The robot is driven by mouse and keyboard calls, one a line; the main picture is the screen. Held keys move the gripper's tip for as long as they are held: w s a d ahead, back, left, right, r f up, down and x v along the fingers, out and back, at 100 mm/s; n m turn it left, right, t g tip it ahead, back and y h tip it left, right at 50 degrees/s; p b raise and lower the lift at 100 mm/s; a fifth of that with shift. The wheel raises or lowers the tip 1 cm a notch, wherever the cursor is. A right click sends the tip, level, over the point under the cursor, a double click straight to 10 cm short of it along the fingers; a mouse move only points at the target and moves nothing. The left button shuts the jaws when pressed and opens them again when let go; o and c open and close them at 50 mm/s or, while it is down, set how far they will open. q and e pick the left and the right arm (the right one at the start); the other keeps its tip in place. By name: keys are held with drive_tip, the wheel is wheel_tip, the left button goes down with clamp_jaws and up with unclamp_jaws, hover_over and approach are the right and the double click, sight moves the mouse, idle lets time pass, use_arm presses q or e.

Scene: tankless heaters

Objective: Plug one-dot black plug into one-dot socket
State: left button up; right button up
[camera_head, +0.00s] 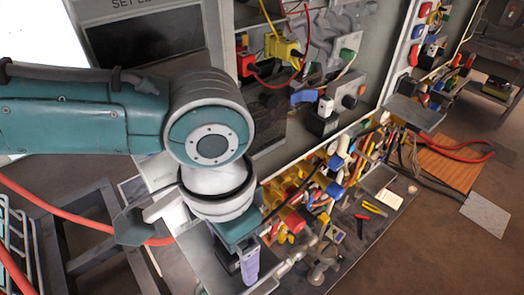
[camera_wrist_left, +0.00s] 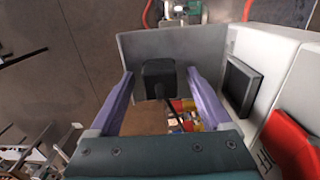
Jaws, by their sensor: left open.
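My left gripper (camera_head: 249,266) points down in the head view, with one purple finger showing beside the work shelf. In the left wrist view its two purple fingers (camera_wrist_left: 160,74) are open. A black plug (camera_wrist_left: 158,80) with a dark cable sits between them, with a gap visible on each side. A grey plate or tray wall stands behind the plug. The arm hides this plug in the head view. A black block (camera_head: 322,123) with a white part is on the cabinet front; I cannot tell whether it is the socket. No dot marks are legible. My right gripper is not in view.
A grey cabinet panel carries a yellow connector (camera_head: 282,48), a red one (camera_head: 245,65), and cables. Yellow bins (camera_head: 285,183) and loose tools crowd the shelf below. A red hose (camera_head: 60,212) crosses a metal frame at left. A wooden board (camera_head: 447,165) lies on the floor.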

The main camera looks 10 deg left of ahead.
use_arm(q)
clamp_jaws()
idle(0.6)
drive_tip(key=shift+r, duration=0.1)
wheel_tip(320, 180, up, 20)
drive_tip(key=p, duration=1.3)
drive_tip(key=shift+p, duration=0.3)
drive_tip(key=shift+s, duration=0.1)
